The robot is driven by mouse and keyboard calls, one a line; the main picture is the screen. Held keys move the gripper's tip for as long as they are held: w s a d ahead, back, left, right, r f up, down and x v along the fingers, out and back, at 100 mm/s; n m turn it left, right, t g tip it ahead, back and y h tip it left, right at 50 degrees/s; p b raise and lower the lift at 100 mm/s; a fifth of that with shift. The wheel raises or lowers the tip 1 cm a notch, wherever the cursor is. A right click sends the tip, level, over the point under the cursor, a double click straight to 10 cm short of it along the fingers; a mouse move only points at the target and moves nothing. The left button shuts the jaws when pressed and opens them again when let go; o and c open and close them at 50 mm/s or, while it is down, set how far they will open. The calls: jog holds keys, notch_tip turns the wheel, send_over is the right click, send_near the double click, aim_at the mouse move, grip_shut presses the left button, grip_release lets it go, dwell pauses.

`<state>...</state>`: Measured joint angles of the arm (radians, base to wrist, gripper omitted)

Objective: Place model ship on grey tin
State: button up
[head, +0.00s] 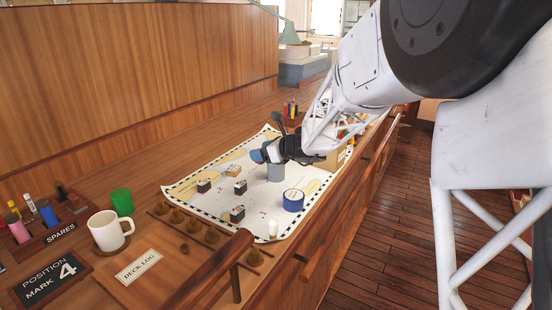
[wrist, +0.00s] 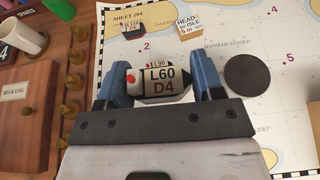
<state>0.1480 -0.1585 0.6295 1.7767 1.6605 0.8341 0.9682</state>
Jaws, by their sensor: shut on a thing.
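My gripper (wrist: 160,84) is shut on the model ship (wrist: 160,80), a small black, white and cream piece marked L60 D4, held between the two blue fingers in the wrist view. In the head view my gripper (head: 265,152) hangs above the chart, and the ship is mostly hidden by the fingers. The grey tin (head: 276,173) stands upright on the chart, just below my gripper in that view. A dark grey disc, which looks like the tin's top (wrist: 252,74), lies to the right of the fingers in the wrist view. The ship is apart from it.
Several small labelled blocks (head: 240,187) lie on the chart (head: 190,192). A mug (head: 107,230), a green cup (head: 122,202) and a wooden rail (head: 335,195) are nearby.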

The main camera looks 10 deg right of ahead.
jog(key=s+d, duration=0.5)
jog(key=d, duration=0.1)
jog(key=shift+s, duration=0.4)
jog(key=shift+w, duration=0.15)
send_over(276, 168)
jog(key=w, duration=0.3)
jog(key=shift+w+d+f, duration=0.15)
jog(key=shift+d+f, duration=0.25)
jog(key=shift+f, duration=0.3)
jog(key=shift+f, duration=0.1)
jog(key=shift+f, duration=1.65)
jog(key=shift+f, duration=0.15)
jog(key=o, duration=1)
